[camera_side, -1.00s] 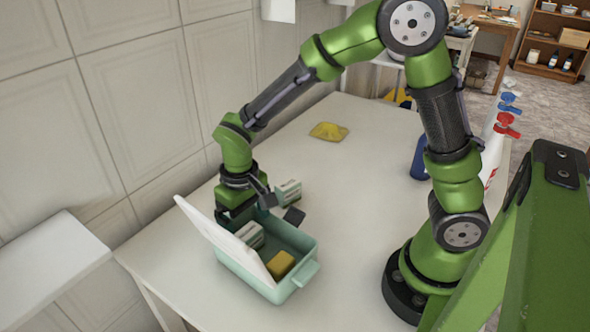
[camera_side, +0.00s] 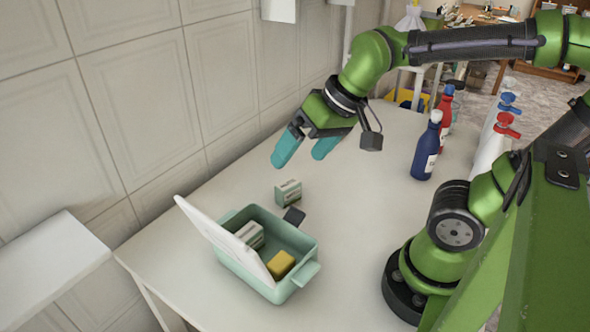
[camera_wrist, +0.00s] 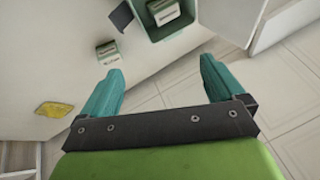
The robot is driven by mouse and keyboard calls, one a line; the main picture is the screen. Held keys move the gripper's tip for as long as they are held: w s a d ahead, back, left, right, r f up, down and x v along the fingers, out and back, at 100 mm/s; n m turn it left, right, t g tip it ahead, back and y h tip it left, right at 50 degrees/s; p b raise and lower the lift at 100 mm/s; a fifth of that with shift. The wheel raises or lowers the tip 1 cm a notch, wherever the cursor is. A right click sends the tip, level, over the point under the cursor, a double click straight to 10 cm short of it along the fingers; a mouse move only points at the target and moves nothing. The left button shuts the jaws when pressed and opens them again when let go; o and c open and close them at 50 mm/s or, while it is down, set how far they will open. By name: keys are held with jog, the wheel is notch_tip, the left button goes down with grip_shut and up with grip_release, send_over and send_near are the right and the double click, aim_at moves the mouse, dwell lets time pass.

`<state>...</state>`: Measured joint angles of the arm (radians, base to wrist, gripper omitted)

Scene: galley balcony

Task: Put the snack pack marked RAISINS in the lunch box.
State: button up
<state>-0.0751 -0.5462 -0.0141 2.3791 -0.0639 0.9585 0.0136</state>
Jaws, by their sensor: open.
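The open lunch box (camera_side: 246,272), pale green with a white lid (camera_side: 222,238) tilted up on its left, stands on the table. Inside it are a pale grey-green pack (camera_side: 250,235) and a yellow block (camera_side: 281,264). Another pale green-and-white pack (camera_side: 288,193) stands on the table just behind the box; it also shows in the wrist view (camera_wrist: 107,51). The print on both packs is too small to read, so I cannot tell which is RAISINS. My gripper (camera_side: 296,160), with teal fingers, is open and empty above and behind the standing pack.
A small dark flat piece (camera_side: 293,216) is at the box's back right edge. A yellow cloth (camera_wrist: 54,109) lies on the table. A blue bottle (camera_side: 426,148), a red bottle (camera_side: 445,118) and white spray bottles (camera_side: 488,150) stand at the right. A tiled wall (camera_side: 140,120) bounds the left.

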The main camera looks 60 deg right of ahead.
jog(key=s, duration=0.1)
jog(key=t, duration=0.1)
jog(key=s+d, duration=0.1)
jog(key=shift+s+r+m+t, duration=0.3)
dwell(0.6)
